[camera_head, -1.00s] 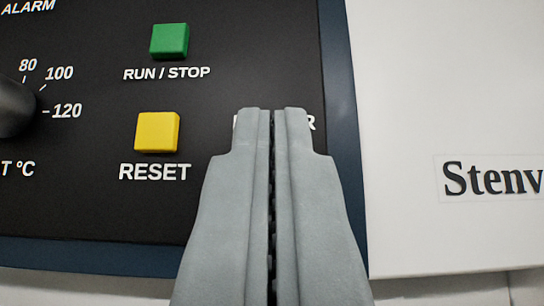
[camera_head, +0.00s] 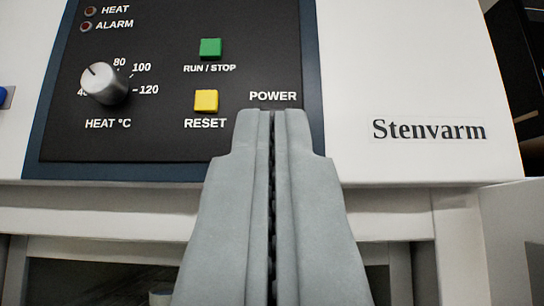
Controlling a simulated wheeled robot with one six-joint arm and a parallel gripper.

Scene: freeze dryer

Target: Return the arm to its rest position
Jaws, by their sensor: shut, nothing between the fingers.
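My gripper (camera_head: 272,112) is shut and empty in the lower middle of the view, its two grey fingers pressed together and pointing up at the dark control panel (camera_head: 150,140). Its tips overlap the area just under the POWER label and hide whatever is there. They appear to be apart from the panel, though the exact gap is hard to tell. The green RUN / STOP button (camera_head: 210,48) and the yellow RESET button (camera_head: 206,101) are to the upper left of the fingertips.
A silver heat knob (camera_head: 104,84) sticks out at the panel's left, below the HEAT lamp (camera_head: 90,11) and ALARM lamp (camera_head: 86,26). The white housing reads Stenvarm (camera_head: 429,130). Below it are a white frame (camera_head: 120,215) and a dark opening. A blue item (camera_head: 3,95) shows at the left edge.

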